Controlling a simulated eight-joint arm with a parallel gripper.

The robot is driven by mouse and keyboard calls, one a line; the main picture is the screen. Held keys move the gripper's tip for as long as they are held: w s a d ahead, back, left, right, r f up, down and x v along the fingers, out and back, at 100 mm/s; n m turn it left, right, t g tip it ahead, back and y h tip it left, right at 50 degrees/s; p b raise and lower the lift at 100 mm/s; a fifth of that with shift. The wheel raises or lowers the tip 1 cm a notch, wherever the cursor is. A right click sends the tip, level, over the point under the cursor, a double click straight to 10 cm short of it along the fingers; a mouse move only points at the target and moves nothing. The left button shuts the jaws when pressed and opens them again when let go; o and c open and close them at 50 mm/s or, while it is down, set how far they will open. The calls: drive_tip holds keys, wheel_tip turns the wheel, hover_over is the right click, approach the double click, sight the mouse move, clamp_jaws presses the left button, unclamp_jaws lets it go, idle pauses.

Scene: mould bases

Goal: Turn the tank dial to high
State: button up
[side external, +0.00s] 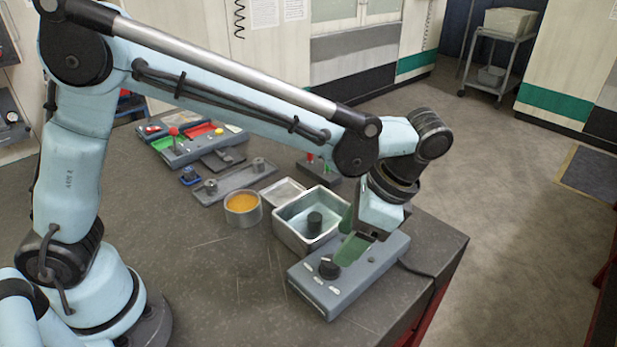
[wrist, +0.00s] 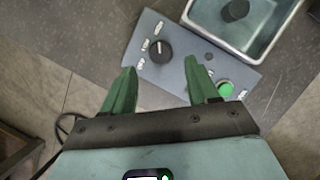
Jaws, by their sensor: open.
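The grey control box (side external: 352,277) sits near the table's front edge. Its black round dial (side external: 329,269) is at the left end of its top, with several small white labels beside it. In the wrist view the dial (wrist: 161,50) shows a thin white pointer mark; which label it points to is too small to tell for sure. My gripper (side external: 346,236) is open and empty above the box. In the wrist view its green fingers (wrist: 161,65) stand apart, with the dial just beyond and between the tips, not clasped. The metal tank (side external: 290,232) stands behind the box.
A round green button (wrist: 225,88) is on the box. A black cylinder (side external: 314,223) stands inside the tank. A cable (side external: 418,270) leaves the box on the right.

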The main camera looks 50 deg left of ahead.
drive_tip(key=v, duration=0.6)
drive_tip(key=shift+r, duration=0.3)
drive_tip(key=shift+w+d, duration=0.1)
drive_tip(key=s+a+f+n+t+h, duration=0.1)
drive_tip(key=s+a+n+t, duration=0.2)
drive_tip(key=a, duration=0.6)
drive_tip(key=s+a+f+n+t+h, duration=0.1)
drive_tip(key=s+a+n+t+h, duration=0.1)
drive_tip(key=a+n+t, duration=0.4)
drive_tip(key=shift+s+a+f+n+t+h, duration=0.35)
drive_tip(key=shift+a+n, duration=0.35)
drive_tip(key=shift+a, duration=1.45)
drive_tip(key=shift+r, duration=0.15)
